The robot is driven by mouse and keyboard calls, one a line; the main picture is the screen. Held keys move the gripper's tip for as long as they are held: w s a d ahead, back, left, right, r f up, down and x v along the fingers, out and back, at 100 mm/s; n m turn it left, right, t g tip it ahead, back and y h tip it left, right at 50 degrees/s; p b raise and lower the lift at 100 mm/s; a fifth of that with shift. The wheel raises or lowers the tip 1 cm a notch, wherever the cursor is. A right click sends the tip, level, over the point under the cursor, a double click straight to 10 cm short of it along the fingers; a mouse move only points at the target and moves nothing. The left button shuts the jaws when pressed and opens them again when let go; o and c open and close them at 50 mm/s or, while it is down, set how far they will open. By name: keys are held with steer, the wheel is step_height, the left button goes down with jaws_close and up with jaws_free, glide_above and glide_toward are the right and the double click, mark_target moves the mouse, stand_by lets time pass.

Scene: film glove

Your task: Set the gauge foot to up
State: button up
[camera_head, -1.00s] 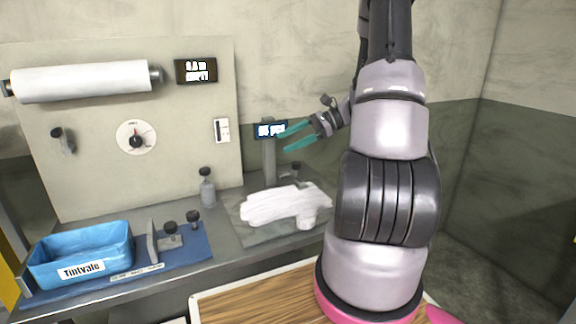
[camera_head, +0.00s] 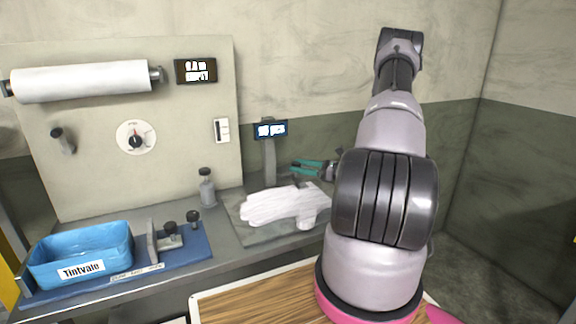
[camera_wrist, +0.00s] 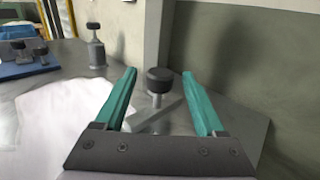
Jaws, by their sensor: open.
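The gauge has a grey post (camera_head: 269,165) with a lit display (camera_head: 270,129) on top, at the back of the bench. In the wrist view a black knob (camera_wrist: 158,79) on a short stem rises from a flat grey bar (camera_wrist: 155,116) near the base of the post (camera_wrist: 157,40). This looks like the gauge foot; its exact setting cannot be told. My gripper (camera_head: 295,169) is open beside the post. In the wrist view its teal fingertips (camera_wrist: 158,74) lie left and right of the knob, with gaps showing. In the head view the gripper mostly hides the knob.
A white glove (camera_head: 280,207) lies on a grey plate (camera_head: 245,232) in front of the post. A knobbed bottle-like piece (camera_head: 207,189) stands to the left. A blue tray (camera_head: 80,245) sits farther left. The wall (camera_head: 320,65) is close behind.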

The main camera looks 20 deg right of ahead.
steer(key=shift+x, duration=2.25)
steer(key=shift+c, duration=0.4)
jaws_close()
steer(key=shift+r, duration=0.1)
